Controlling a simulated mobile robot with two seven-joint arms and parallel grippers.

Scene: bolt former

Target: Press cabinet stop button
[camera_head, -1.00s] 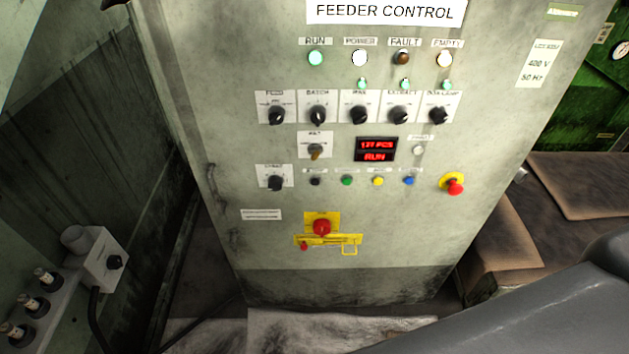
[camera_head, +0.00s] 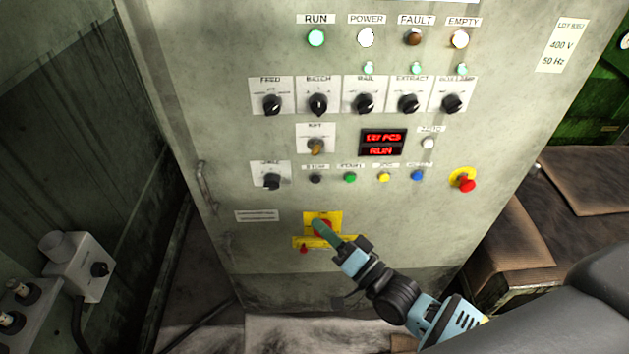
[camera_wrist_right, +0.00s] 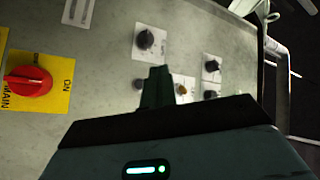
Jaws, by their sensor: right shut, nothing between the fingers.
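The stop button is a small black button (camera_head: 315,179) on the grey cabinet front (camera_head: 225,150), at the left end of a row of coloured buttons. Its small label reads like STOP. In the right wrist view, a small dark button (camera_wrist_right: 138,84) shows just left of my fingertips, partly hidden. My right gripper (camera_head: 321,228) is shut and empty. In the head view its green fingertips overlap the red main switch (camera_head: 318,218) on its yellow plate, below the stop button. The right wrist view also shows the gripper (camera_wrist_right: 158,74). Contact with the panel cannot be told.
A red mushroom button (camera_head: 466,184) on a yellow ring is at the right. Rotary knobs (camera_head: 272,103) and a red display (camera_head: 382,143) reading RUN are above. A handle (camera_head: 206,184) sticks out at the left edge. A grey box (camera_head: 78,266) stands lower left.

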